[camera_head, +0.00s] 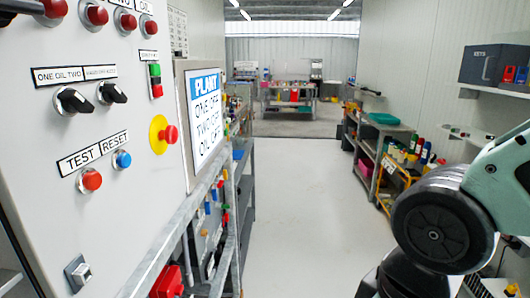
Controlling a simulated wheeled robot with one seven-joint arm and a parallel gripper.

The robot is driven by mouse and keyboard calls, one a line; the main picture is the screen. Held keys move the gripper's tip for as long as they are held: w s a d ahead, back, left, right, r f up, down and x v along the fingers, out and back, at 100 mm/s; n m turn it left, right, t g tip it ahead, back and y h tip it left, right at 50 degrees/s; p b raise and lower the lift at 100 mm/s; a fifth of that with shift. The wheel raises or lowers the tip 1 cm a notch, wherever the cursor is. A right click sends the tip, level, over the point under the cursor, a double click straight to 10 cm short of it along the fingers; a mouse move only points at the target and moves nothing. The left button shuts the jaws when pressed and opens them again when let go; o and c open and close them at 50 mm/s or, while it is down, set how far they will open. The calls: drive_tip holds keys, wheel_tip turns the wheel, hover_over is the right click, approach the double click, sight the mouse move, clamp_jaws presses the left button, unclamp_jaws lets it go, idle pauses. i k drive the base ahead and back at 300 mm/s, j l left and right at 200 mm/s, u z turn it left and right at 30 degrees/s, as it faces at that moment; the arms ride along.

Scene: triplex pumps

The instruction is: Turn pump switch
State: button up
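A white control panel (30,130) fills the left side of the head view. Two black rotary switches sit on it, one (72,101) under a label reading ONE OIL TWO (58,76) and one (112,93) under a label too small to read surely. Part of another black switch (22,5) shows at the top left edge. I cannot tell which one is the pump switch. My arm shows at the right, apart from the panel, with its pale link and black round joint. My gripper is not in view.
The panel also has a red TEST button (91,180), a blue RESET button (123,159) and a red button on a yellow disc (168,134). A metal rail (160,255) runs below it. Shelves (385,140) line the right wall. The middle floor (300,200) is clear.

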sight(72, 102)
drive_tip(key=z, duration=1.4)
drive_tip(key=u, duration=2.6)
